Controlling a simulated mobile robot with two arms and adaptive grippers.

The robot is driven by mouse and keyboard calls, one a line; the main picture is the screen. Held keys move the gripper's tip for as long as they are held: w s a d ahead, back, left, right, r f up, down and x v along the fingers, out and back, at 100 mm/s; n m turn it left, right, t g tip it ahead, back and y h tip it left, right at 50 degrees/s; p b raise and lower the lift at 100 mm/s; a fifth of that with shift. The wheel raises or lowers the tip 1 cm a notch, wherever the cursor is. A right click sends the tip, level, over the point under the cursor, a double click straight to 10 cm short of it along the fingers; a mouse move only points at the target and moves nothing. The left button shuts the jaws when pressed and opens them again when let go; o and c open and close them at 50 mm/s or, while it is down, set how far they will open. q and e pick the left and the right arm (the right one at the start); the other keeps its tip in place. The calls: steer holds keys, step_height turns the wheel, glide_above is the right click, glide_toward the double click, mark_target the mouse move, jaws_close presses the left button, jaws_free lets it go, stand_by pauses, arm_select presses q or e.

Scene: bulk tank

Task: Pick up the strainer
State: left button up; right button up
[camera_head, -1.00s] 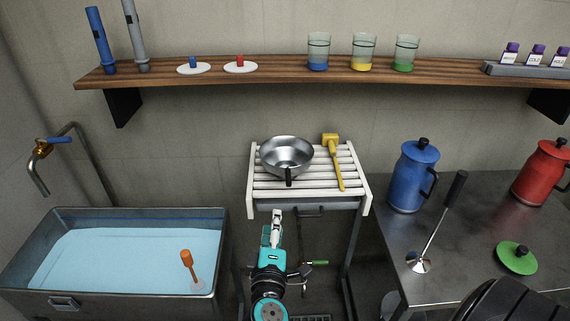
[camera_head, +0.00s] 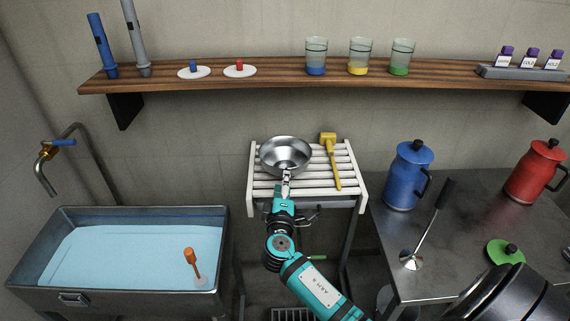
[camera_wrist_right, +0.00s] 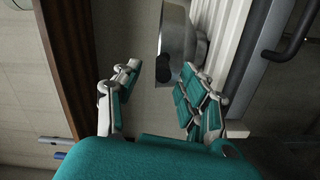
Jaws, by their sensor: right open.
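The strainer (camera_head: 286,153) is a round silver metal bowl on the white slatted rack (camera_head: 323,190). Its short dark handle (camera_wrist_right: 163,74) points toward me in the right wrist view, beside the silver bowl wall. My right gripper (camera_head: 286,183) is at the rack's front edge, just in front of the bowl, and covers the handle in the head view. In the right wrist view its two fingers are spread apart, with the handle end in the gap near the fingertips. The gripper is open and holds nothing. My left gripper is not in view.
A yellow mallet-like tool (camera_head: 332,160) lies on the rack right of the bowl. A wooden shelf (camera_head: 270,72) with cups runs above. A water-filled tank (camera_head: 222,250) stands left. A metal counter (camera_head: 385,235) with a blue jug (camera_head: 407,178) stands right.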

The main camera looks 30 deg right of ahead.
mark_target(287, 169)
steer(key=x, duration=0.3)
steer(key=shift+d+f, duration=0.2)
steer(key=shift+d, duration=0.1)
steer(key=shift+c, duration=0.3)
jaws_close()
steer(key=shift+r, duration=0.1)
